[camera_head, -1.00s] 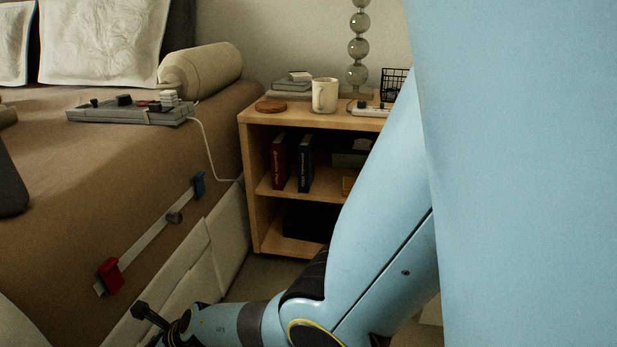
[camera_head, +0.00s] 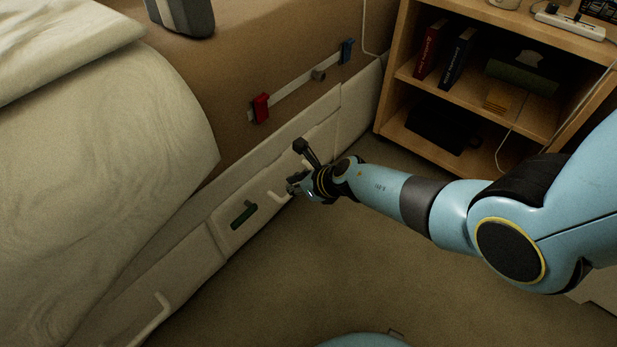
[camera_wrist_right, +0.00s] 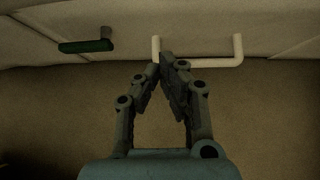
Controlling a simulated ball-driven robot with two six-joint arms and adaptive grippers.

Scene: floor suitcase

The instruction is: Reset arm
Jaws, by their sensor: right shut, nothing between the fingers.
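My right arm, light blue, reaches in from the right in the head view. Its dark gripper (camera_head: 292,187) is beside the bed's pale drawer fronts, low over the floor. In the right wrist view the gripper (camera_wrist_right: 166,58) has its fingertips together with nothing between them. The tips overlap a white bar handle (camera_wrist_right: 205,62) in the picture; I cannot tell whether they touch it. A dark green handle-like piece (camera_wrist_right: 86,46) is left of the tips, and it also shows in the head view (camera_head: 243,214). My left gripper is not in view.
A wooden shelf unit (camera_head: 390,125) with books stands behind the arm. A white strip with a red clip (camera_head: 261,108) and a blue clip (camera_head: 346,51) is on the bed's side. Another white handle (camera_head: 155,320) is lower left. The carpet (camera_head: 330,270) in front is clear.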

